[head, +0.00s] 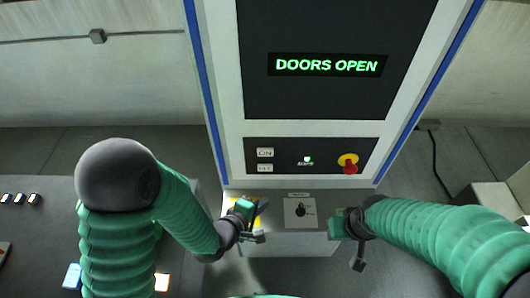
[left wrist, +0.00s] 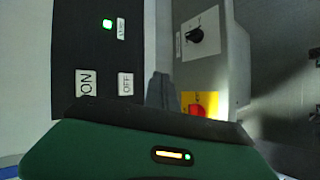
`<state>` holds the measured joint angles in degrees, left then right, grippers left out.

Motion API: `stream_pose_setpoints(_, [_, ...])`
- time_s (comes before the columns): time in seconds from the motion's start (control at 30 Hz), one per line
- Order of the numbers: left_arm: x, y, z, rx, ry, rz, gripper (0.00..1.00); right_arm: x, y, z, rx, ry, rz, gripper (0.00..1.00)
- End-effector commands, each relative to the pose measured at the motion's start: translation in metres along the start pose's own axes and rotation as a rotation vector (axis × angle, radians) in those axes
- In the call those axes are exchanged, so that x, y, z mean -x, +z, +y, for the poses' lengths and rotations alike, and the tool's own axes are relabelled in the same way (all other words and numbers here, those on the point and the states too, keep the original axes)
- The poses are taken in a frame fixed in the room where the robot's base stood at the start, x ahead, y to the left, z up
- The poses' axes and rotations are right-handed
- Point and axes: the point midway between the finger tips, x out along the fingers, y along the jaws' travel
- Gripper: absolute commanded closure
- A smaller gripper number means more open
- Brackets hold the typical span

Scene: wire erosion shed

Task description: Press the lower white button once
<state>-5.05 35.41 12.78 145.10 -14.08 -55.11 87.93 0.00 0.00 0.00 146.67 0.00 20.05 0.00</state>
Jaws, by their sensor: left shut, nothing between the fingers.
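The lower white button (head: 265,168) sits on the dark panel below the upper white ON button (head: 265,153). In the left wrist view the lower button (left wrist: 126,84) reads OFF, beside the ON button (left wrist: 86,83). My left gripper (head: 262,207) is below the panel, in front of the grey ledge, apart from both buttons. Its fingers (left wrist: 161,90) are together and empty in the left wrist view, to the right of the OFF button.
A green lamp (head: 307,160) and a red knob on yellow (head: 348,163) share the panel. The ledge carries a black rotary switch (head: 300,209) and a red switch on yellow (left wrist: 198,108). The display (head: 328,65) above reads DOORS OPEN. Free space lies before the panel.

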Motion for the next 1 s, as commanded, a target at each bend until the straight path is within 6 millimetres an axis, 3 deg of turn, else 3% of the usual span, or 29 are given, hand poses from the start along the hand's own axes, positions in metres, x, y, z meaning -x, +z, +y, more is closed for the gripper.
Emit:
stream_pose_setpoints(0.47, [-0.007, -0.004, 0.005, 0.010, 0.005, -0.001, 1.00, 0.000, 0.000, 0.000, 0.000, 0.000, -0.001, 0.64])
stream_pose_setpoints(1.0, [-0.056, -0.040, 0.041, 0.009, 0.005, -0.001, 1.00, 0.007, -0.001, 0.000, 0.000, 0.000, 0.000, 0.64])
